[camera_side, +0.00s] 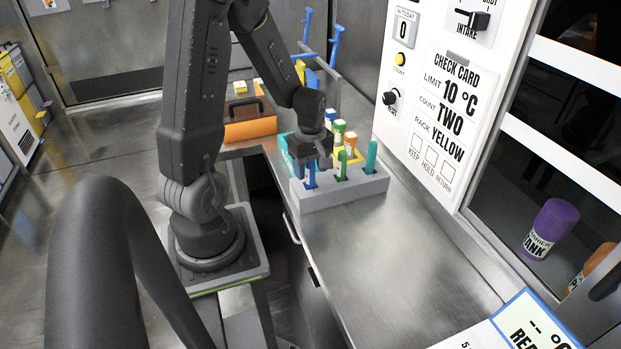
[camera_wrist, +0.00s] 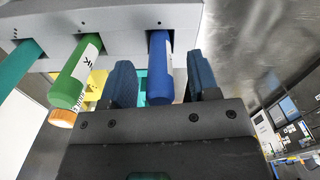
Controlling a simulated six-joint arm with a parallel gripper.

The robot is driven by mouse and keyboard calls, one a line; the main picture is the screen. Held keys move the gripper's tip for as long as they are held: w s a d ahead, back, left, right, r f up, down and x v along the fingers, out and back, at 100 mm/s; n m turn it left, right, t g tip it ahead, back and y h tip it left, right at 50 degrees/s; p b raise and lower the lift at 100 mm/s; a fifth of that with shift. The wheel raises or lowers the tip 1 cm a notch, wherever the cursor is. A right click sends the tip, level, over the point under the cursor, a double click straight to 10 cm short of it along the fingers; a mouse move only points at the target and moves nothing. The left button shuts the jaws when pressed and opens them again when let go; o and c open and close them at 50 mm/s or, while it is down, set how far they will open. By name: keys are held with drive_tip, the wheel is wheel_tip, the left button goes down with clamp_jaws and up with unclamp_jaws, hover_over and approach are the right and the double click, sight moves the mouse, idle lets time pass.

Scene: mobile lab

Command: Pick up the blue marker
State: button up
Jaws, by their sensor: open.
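The blue marker (camera_wrist: 160,75) stands in a slot of the grey holder (camera_wrist: 120,22) in the wrist view. In the side view the blue marker (camera_side: 311,175) shows at the left end of the grey holder (camera_side: 345,192), below my gripper. My gripper (camera_wrist: 162,82) is open, with one dark finger on each side of the blue marker. The gap between the fingers and the marker is visible on both sides. In the side view my gripper (camera_side: 312,155) is over the left end of the holder, and its fingertips are hard to make out.
A green marker (camera_wrist: 80,75) and a teal marker (camera_wrist: 20,62) stand in the same holder beside the blue one. Behind it are vials with coloured caps (camera_side: 339,126). An orange box (camera_side: 250,125) sits further back. The steel counter (camera_side: 385,260) in front is clear.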

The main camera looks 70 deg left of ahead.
drive_tip(key=shift+f, duration=0.55)
drive_tip(key=c, duration=1)
